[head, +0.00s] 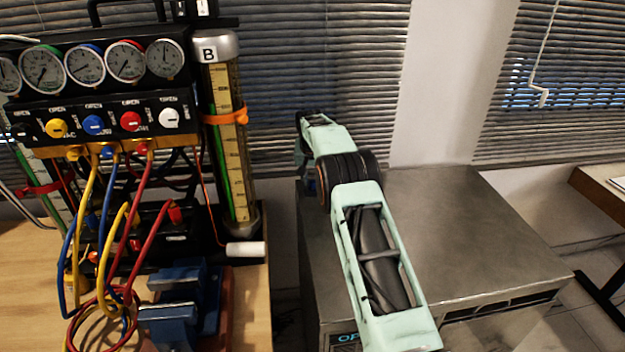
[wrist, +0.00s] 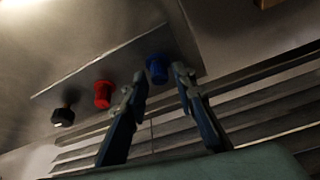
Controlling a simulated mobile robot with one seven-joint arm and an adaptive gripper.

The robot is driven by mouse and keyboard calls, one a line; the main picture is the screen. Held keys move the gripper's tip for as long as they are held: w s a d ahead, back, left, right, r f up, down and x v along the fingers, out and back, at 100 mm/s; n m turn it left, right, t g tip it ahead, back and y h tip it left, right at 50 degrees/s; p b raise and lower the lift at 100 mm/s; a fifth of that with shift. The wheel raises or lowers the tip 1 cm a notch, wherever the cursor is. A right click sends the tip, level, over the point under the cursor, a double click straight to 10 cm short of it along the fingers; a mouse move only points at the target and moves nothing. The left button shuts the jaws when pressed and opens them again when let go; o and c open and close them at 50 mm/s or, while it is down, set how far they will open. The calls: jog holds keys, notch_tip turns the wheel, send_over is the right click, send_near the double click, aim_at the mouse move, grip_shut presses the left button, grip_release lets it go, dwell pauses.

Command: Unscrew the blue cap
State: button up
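The blue cap (wrist: 158,68) sits on a grey metal panel in the wrist view, near the panel's edge. My gripper (wrist: 160,79) is open, with its two fingers apart and nothing held between them. The blue cap shows between and just beyond the fingertips, and I cannot tell how much depth lies between them. In the head view my pale green arm reaches over the metal cabinet (head: 455,215), and it hides my fingers and the cap.
A red cap (wrist: 103,94) and a black knob (wrist: 63,116) stand in a row with the blue cap. In the head view, a gauge manifold (head: 100,108) with coloured hoses and a blue vise (head: 172,310) occupy the wooden bench on the left. The cabinet top is bare right of my arm.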

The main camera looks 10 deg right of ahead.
jog(key=m+h+p, duration=0.1)
jog(key=m+p, duration=0.1)
jog(key=m, duration=0.1)
jog(key=shift+a, duration=0.1)
jog(key=shift+m+g+h+p, duration=0.3)
jog(key=shift+m+p, duration=0.1)
jog(key=shift+m, duration=0.3)
jog(key=shift+f, duration=0.1)
grip_shut()
jog(key=shift+d+n+b, duration=0.2)
jog(key=shift+n+b, duration=0.4)
jog(key=shift+b, duration=0.75)
jog(key=shift+d+f+n+y+b, duration=0.1)
jog(key=shift+n+y+b, duration=0.55)
jog(key=shift+n, duration=0.35)
jog(key=shift+n+y, duration=0.35)
jog(key=shift+n, duration=0.55)
